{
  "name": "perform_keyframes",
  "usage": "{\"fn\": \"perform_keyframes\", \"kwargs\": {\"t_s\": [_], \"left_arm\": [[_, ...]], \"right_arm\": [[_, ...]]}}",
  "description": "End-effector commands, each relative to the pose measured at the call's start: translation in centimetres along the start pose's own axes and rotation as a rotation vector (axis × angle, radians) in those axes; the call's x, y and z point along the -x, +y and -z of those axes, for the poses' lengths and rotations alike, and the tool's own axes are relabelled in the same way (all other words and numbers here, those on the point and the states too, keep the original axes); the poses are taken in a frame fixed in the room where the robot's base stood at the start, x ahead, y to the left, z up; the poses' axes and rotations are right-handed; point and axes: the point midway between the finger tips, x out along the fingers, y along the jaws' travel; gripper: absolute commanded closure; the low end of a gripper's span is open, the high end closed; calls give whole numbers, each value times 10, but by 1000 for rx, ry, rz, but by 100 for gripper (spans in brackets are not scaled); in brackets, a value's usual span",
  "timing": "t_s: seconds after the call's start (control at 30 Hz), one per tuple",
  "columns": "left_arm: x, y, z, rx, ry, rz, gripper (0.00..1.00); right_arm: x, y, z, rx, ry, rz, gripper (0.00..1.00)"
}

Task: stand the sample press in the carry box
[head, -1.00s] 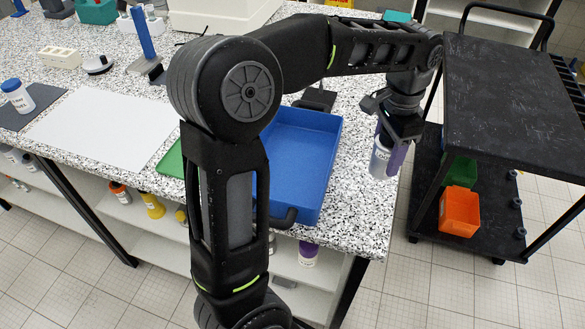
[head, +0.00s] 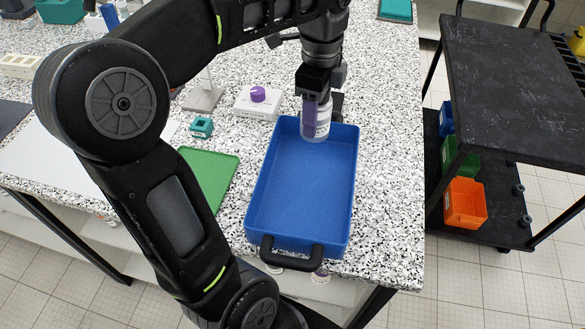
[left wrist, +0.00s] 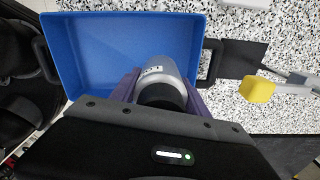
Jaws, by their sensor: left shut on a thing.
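The sample press (head: 324,122) is a silver-grey cylinder with a label. My left gripper (head: 314,110) is shut on it, with a purple finger on each side. It hangs roughly upright at the far end of the blue carry box (head: 254,212), in front of the far wall. In the left wrist view the press (left wrist: 158,70) shows between the purple fingers, over the box's handle end, with the open box (left wrist: 80,35) behind it. I cannot tell how far its lower end is above the box floor. The rest of the box is empty. My right gripper is not in view.
The box has black handles, the near one (head: 291,252) at the table's front edge. A green tray (head: 208,172) lies to its left. A black cart (head: 515,95) stands right.

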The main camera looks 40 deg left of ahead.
Motion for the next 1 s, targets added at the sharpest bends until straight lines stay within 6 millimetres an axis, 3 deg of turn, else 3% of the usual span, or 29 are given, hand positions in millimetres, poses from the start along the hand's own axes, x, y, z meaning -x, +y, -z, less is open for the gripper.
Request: {"fn": "perform_keyframes", "kwargs": {"t_s": [0.33,0.53,0.73,1.0], "left_arm": [[-2,0,0,1,0,1,100],[-30,0,0,0,0,-1,100],[-56,0,0,1,0,-1,100],[-62,-1,0,1,0,1,100]], "right_arm": [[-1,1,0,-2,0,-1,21],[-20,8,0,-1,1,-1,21],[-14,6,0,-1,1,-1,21],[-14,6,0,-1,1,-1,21]]}}
